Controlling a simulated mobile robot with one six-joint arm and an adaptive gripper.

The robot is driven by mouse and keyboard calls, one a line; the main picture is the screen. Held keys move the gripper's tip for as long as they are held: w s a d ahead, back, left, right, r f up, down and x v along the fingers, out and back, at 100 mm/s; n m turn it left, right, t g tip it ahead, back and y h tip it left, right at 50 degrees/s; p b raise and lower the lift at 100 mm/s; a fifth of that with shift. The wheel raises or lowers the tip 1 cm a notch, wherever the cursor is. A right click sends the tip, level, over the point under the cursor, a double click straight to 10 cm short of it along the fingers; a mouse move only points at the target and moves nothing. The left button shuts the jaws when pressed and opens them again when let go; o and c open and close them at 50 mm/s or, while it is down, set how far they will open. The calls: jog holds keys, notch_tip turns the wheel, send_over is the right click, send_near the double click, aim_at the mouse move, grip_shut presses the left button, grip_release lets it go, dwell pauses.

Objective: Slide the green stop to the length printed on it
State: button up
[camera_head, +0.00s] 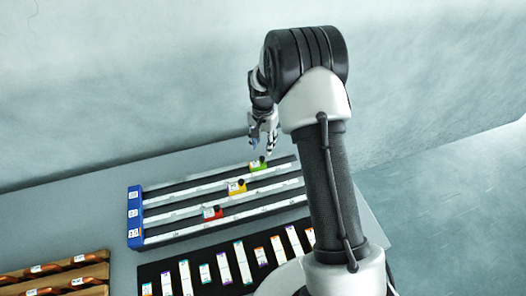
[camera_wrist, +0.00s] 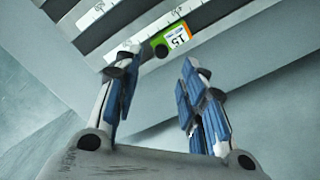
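The green stop (camera_head: 258,167) sits on the farthest rail of the three-rail rack, toward its right end. In the wrist view the green stop (camera_wrist: 164,42) has a black knob and a white label that appears upside down and seems to read 15. White scale strips (camera_wrist: 133,47) with printed marks run along the rails; their numbers are too small to read surely. My gripper (camera_head: 264,142) is above the green stop. In the wrist view my gripper (camera_wrist: 153,76) has its blue-padded fingers apart, with nothing between them; the knob appears just beyond the fingertips.
A yellow-orange stop (camera_head: 237,188) is on the middle rail and a red stop (camera_head: 212,213) on the nearest. A blue end block (camera_head: 134,217) closes the rack's left end. A black tray (camera_head: 150,271) with several labelled strips lies in front; wooden racks (camera_head: 50,278) stand lower left.

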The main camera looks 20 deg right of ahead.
notch_tip(320, 180, up, 5)
jog(key=shift+r, duration=0.1)
dwell(0.6)
